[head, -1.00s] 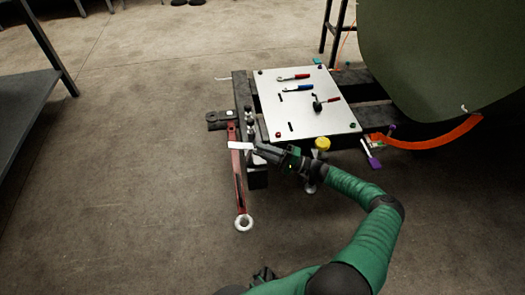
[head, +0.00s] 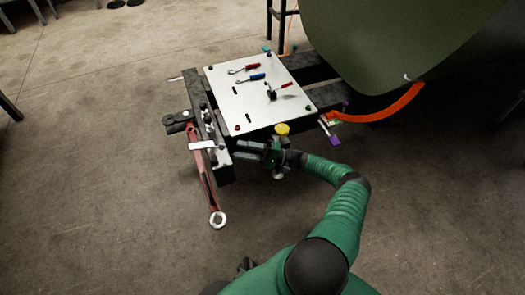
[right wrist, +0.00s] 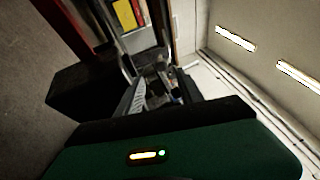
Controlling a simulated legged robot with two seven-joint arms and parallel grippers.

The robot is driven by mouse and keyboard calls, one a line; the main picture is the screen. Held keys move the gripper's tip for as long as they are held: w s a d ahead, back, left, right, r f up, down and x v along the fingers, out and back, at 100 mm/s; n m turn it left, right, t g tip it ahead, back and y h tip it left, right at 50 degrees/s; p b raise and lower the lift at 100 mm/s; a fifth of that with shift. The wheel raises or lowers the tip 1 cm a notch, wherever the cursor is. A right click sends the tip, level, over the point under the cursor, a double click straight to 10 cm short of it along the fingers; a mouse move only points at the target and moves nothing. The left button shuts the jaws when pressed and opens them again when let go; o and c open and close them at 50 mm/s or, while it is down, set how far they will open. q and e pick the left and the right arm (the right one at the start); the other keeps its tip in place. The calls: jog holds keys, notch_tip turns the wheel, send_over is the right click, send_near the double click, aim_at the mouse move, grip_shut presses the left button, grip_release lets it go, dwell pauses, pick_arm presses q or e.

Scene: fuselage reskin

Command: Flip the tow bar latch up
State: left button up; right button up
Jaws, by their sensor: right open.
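The red tow bar (head: 206,181) hangs at the left end of the dark frame, with a pale ring (head: 217,219) at its lower end. A pale flat piece (head: 203,145) lies across the bar's upper part; it may be the latch, but I cannot be sure. My right gripper (head: 238,150) is open and empty, just right of the pale piece and apart from it, below the panel's near edge. In the right wrist view the open fingers (right wrist: 160,92) point at dark and metal parts, and the latch is not clear there. My left gripper is not seen.
A silver panel (head: 240,110) with red- and blue-handled tools tops the dark frame. An orange strap (head: 380,108) edges the green fuselage (head: 400,40). The floor (head: 90,190) to the left is clear.

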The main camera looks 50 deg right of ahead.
jog(key=v, duration=1)
jog(key=shift+s+f, duration=0.1)
jog(key=shift+f, duration=0.05)
